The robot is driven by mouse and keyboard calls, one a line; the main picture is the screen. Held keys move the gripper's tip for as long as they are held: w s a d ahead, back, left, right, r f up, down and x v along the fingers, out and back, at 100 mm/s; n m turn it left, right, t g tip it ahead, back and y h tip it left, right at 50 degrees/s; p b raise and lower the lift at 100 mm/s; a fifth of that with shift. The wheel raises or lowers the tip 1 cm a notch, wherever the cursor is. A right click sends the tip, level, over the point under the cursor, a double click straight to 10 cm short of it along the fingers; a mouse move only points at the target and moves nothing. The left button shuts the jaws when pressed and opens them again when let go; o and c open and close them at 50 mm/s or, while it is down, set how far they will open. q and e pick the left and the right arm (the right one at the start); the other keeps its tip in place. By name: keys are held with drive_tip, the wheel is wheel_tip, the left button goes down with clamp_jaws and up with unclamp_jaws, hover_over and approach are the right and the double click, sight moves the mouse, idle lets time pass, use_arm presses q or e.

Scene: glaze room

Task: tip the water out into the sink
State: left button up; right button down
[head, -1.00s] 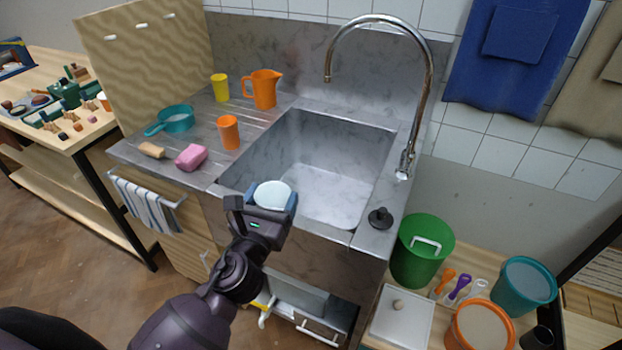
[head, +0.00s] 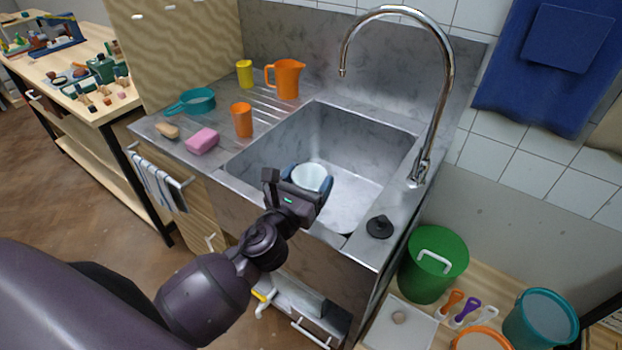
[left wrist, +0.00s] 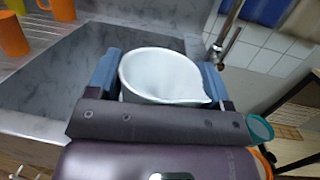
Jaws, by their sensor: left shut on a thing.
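A pale white jug or beaker (head: 309,175) is held by my left gripper (head: 311,179) over the front part of the grey stone sink (head: 345,133). In the left wrist view the white vessel (left wrist: 158,73) sits between the two blue finger pads, with a small lip at its lower right. It looks tilted, its open mouth showing to both cameras. I cannot make out any water in it or a stream falling from it. The sink floor shows bare and pale. My right gripper is not in view.
A chrome tap (head: 440,100) arches over the sink's right side. A black plug (head: 379,226) lies on the right rim. An orange cup (head: 242,120), orange jug (head: 286,78), yellow cup (head: 245,73), teal pan (head: 197,101) and pink sponge (head: 202,141) stand on the left drainer.

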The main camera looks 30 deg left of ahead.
use_arm(q)
drive_tip(key=w+a+f+h+b, duration=0.1)
drive_tip(key=w+a+f+b, duration=0.1)
drive_tip(key=w+a+b, duration=0.3)
drive_tip(key=w+a+f+m+h+b, duration=0.1)
drive_tip(key=w+a+f+b, duration=0.2)
drive_tip(key=w+a, duration=0.9)
drive_tip(key=shift+w+a+b, duration=0.3)
drive_tip(key=shift+a+b, duration=1.1)
drive_tip(key=shift+a, duration=1.2)
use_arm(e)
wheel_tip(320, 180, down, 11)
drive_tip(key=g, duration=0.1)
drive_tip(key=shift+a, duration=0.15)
use_arm(q)
drive_tip(key=shift+f, duration=0.15)
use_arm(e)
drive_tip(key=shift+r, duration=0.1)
